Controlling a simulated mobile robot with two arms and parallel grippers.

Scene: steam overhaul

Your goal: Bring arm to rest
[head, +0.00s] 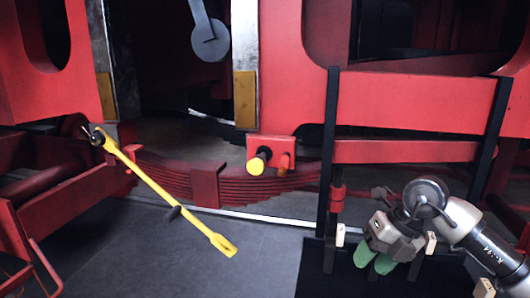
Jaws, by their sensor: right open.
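My right gripper (374,260) shows at the lower right, its arm coming in from the right edge. Its two green-tipped fingers point down and to the left, a little apart, with nothing seen between them. It is in front of a black upright frame and above a dark mat or base. My left gripper is not in the picture.
A yellow-ended pin (256,165) sticks out of a red block at centre. A red leaf spring (260,186) lies behind. A black-posted frame (329,150) stands at right.

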